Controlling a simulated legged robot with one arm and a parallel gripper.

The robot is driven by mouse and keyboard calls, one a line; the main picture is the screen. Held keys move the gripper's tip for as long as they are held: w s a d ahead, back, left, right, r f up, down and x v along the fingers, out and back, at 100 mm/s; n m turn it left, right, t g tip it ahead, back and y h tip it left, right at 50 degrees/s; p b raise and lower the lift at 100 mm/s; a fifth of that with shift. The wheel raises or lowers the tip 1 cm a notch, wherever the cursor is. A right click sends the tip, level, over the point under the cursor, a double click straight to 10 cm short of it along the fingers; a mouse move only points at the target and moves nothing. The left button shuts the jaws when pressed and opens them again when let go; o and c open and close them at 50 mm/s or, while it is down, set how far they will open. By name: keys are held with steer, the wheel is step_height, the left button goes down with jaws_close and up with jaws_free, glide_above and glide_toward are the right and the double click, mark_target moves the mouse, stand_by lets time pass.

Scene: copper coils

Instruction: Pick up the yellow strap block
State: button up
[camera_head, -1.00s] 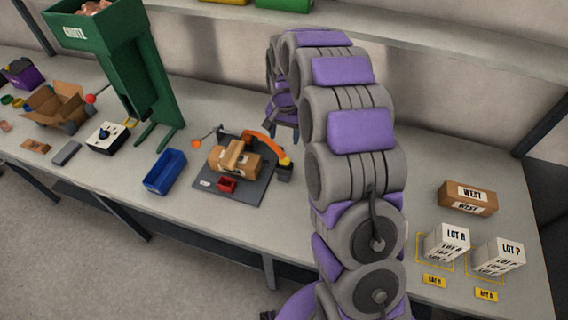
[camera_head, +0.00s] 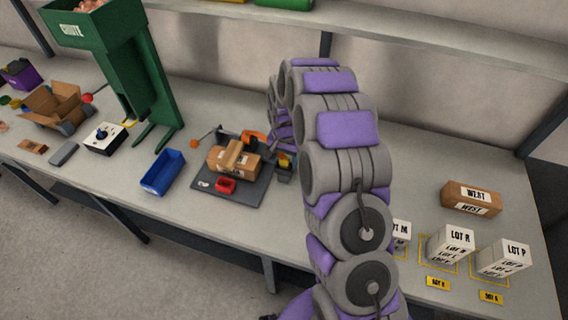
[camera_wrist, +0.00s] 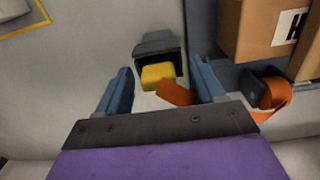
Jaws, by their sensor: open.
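The yellow strap block (camera_wrist: 158,76) sits in the mouth of a small dark holder (camera_wrist: 155,43) in the wrist view. In the head view the block (camera_head: 284,160) is a small yellow patch at the right edge of the dark board. My gripper (camera_wrist: 166,76) is open, with one blue finger on each side of the block and nothing gripped. I cannot tell how high the fingers are above it. An orange strap piece (camera_wrist: 176,92) lies beside the block, between the fingers. In the head view my arm partly hides the gripper.
The green chute (camera_head: 125,70) rises behind. Labelled boxes, such as LOT R (camera_head: 452,245), stand at right.

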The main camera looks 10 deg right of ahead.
steer(key=c, duration=1.1)
steer(key=shift+r, duration=0.15)
